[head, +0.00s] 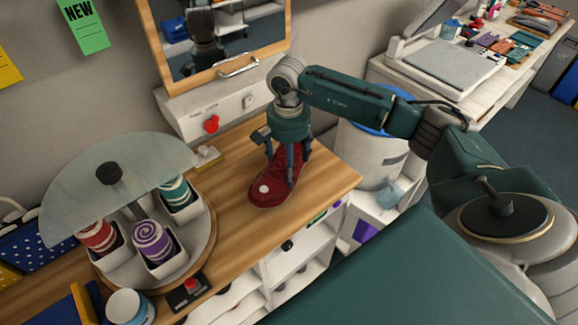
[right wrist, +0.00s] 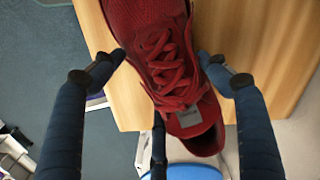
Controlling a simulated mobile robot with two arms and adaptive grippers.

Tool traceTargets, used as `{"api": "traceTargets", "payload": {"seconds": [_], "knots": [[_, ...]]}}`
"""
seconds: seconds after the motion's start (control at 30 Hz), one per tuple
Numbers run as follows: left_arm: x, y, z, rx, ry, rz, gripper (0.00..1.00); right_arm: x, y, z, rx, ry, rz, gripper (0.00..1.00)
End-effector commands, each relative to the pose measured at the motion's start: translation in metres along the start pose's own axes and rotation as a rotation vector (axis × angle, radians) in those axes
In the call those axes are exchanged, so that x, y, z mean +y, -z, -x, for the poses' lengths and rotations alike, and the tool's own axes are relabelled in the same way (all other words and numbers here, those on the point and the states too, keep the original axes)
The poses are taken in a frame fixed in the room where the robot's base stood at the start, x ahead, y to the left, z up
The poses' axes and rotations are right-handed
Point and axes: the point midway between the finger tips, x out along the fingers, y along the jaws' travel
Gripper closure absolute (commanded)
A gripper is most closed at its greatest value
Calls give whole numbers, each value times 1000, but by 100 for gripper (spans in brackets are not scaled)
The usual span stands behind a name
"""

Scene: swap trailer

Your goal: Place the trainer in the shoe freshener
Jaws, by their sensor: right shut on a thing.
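The dark red trainer (head: 268,192), with a white spot near its toe, is on or just over the wooden counter, upright; I cannot tell if it touches the wood. My right gripper (head: 281,170) comes from above and is shut on it, with fingers on both sides. In the right wrist view, the laces of the trainer (right wrist: 168,65) lie between the blue fingers, and its heel end reaches past the counter edge. Behind it stands a wood-framed unit with a dark reflective front (head: 220,45), a handle and a red knob (head: 211,124), perhaps the shoe freshener. My left gripper is out of view.
A round carousel (head: 210,245) with several coloured rolls under a glass cover stands left on the counter. A box with a red button (head: 188,292) sits at the front edge. A white bin (head: 362,155) stands right of the counter.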

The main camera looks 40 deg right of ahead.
Motion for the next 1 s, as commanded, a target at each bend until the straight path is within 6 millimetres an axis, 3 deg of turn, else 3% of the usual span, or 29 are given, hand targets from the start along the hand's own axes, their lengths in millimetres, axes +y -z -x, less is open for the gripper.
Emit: {"api": "traceTargets", "payload": {"seconds": [0.2,0.57,0.6,0.67,0.7,1.0], "knots": [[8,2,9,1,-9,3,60,0,0,-26,-2,-2,0,67],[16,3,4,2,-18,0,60,0,0,-31,0,0,0,67],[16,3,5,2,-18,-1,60,0,0,-31,-1,-1,0,22],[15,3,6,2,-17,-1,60,0,0,-30,-1,-1,0,10],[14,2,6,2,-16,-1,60,0,0,-30,-1,-1,0,6],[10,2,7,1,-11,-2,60,0,0,-29,-1,-1,0,6]]}}
